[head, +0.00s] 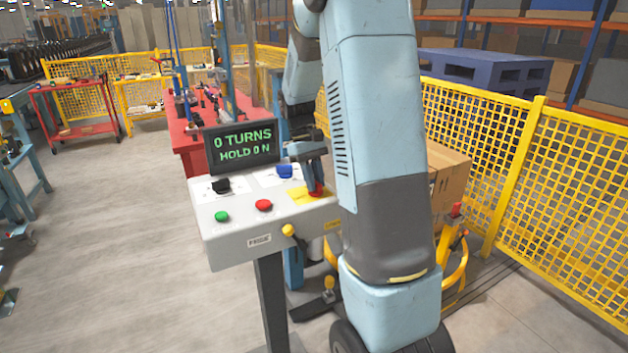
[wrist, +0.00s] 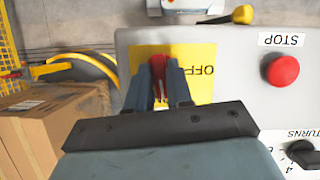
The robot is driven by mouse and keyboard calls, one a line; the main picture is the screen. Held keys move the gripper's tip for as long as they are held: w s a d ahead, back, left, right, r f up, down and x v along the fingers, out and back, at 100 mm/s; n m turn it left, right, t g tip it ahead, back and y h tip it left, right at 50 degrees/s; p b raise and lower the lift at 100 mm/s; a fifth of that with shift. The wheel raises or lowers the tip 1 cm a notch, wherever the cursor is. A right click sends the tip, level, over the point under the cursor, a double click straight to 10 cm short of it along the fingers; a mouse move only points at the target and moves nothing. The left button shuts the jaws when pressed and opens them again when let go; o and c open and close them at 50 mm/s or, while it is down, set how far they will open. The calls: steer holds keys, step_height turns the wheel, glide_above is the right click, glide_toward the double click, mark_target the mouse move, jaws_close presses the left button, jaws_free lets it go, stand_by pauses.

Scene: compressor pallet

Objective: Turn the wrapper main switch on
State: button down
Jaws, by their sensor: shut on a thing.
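The wrapper control panel (head: 240,240) is a light grey sloped box on a dark post. Its main switch is a red handle (head: 317,194) on a yellow plate (head: 299,193) at the right side of the panel. My gripper (head: 315,183) reaches down onto this handle. In the wrist view, the red handle (wrist: 158,66) sits between the two fingers of my gripper (wrist: 158,75), which are shut on it. The word OFF shows on the yellow plate (wrist: 203,88) beside the fingers. My fingers hide part of the handle and plate, so its exact angle is hard to tell.
The display (head: 243,146) reads 0 TURNS, HOLD 0 N. A cardboard box (head: 450,180) and yellow fence (head: 560,180) stand right.

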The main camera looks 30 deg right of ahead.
steer(key=shift+m+y, duration=0.3)
steer(key=shift+m, duration=0.4)
steer(key=c, duration=1.1)
jaws_free()
steer(key=shift+r, duration=0.1)
steer(key=v, duration=1.3)
steer(key=shift+w+r, duration=0.15)
steer(key=shift+r, duration=0.05)
